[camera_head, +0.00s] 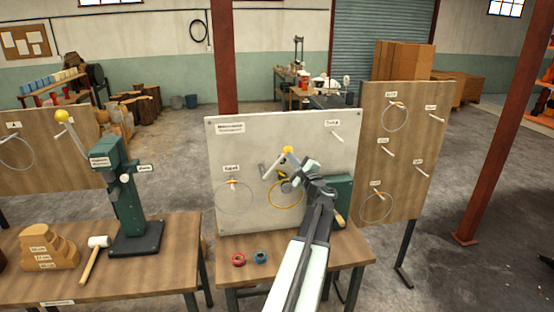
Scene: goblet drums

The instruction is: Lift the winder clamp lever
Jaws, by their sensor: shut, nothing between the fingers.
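A lever with a yellow ball knob (288,150) and a pale rod (274,165) stands tilted in front of the grey board, most likely the winder clamp lever. A yellow ring (285,194) and a dark green machine body (343,192) are just below and to the right of it, partly hidden by my arm. My gripper (291,174) is shut and empty, just below the yellow knob and right of the rod. I cannot tell whether it touches the lever.
The grey board (222,150) stands behind the wooden table (290,262), which bears red (238,260) and blue (260,257) rolls. On the left table, a green press (128,195) has another yellow-knobbed lever (62,116); a mallet (97,243) lies beside it.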

